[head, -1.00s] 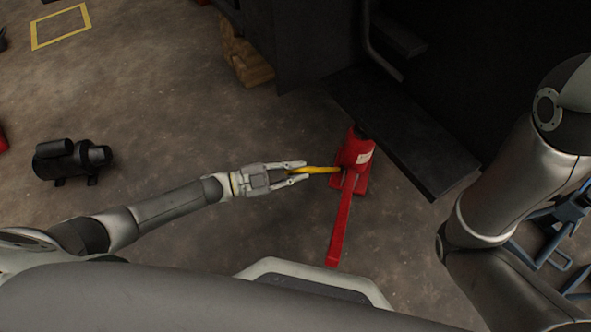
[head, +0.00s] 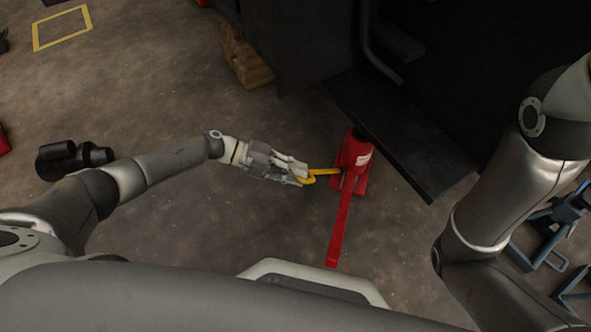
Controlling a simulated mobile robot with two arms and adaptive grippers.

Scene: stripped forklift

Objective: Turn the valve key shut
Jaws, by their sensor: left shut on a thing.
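The valve key is a yellow bar (head: 323,172) that runs sideways from the lower part of a red bottle jack (head: 352,152) in the middle of the head view. My left gripper (head: 301,175) is shut on the key's left end, which its fingers partly cover. The key's right end meets the jack near the base of its red handle. A long red handle (head: 339,230) reaches from the jack toward me. My right arm shows at the right, but its gripper is out of the picture.
The dark forklift body with a black step plate (head: 400,135) stands right behind the jack. Wooden blocks (head: 246,62) lie at its left. A black cylindrical part (head: 70,158) is on the floor at left, and a blue metal frame (head: 548,232) at right.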

